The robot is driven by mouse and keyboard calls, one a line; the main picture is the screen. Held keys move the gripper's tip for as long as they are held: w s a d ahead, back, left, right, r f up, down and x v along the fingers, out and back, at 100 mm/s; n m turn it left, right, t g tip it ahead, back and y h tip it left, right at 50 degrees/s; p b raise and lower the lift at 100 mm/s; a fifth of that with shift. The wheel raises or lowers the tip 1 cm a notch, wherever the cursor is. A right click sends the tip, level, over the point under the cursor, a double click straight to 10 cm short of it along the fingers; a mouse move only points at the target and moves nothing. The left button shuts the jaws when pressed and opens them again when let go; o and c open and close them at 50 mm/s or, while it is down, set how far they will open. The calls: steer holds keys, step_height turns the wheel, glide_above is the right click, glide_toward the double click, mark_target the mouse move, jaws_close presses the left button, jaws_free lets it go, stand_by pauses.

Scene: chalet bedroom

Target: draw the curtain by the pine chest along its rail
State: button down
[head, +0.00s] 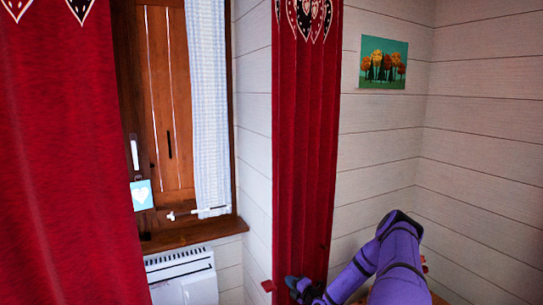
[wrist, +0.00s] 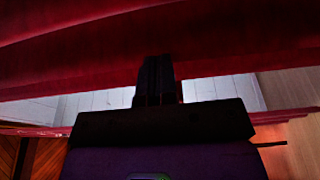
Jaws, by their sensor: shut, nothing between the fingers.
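A red curtain (head: 306,150) with a heart-pattern top hangs in narrow folds on the pale plank wall, right of the window. My purple arm reaches in from the lower right, and my gripper (head: 300,288) is at the low part of this curtain. In the wrist view, my gripper (wrist: 157,78) is shut, its dark fingers pointing at the red cloth (wrist: 165,40). I cannot tell whether the fingers touch it. A small red piece sticks out at the curtain's left edge, low down. The rail is out of view. Only a sliver of orange wood, perhaps the pine chest, shows behind my arm.
Another red curtain (head: 60,160) fills the left side. Between the curtains are a wooden window shutter (head: 165,100), a pale checked short curtain (head: 209,110) and a white heater (head: 182,275). A tree picture (head: 383,64) hangs at the right on otherwise bare wall.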

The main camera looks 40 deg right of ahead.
steer(key=shift+w+d, duration=0.15)
steer(key=shift+w, duration=0.45)
steer(key=shift+s, duration=0.3)
stand_by(0.4)
steer(key=w+a, duration=0.2)
steer(key=a, duration=0.9)
steer(key=shift+w+a, duration=0.4)
stand_by(0.4)
steer(key=w+a, duration=0.2)
steer(key=a, duration=0.9)
steer(key=shift+w+a, duration=0.35)
steer(key=shift+w, duration=0.05)
stand_by(0.7)
steer(key=w+a, duration=0.3)
steer(key=a, duration=0.8)
steer(key=shift+a, duration=0.35)
stand_by(0.7)
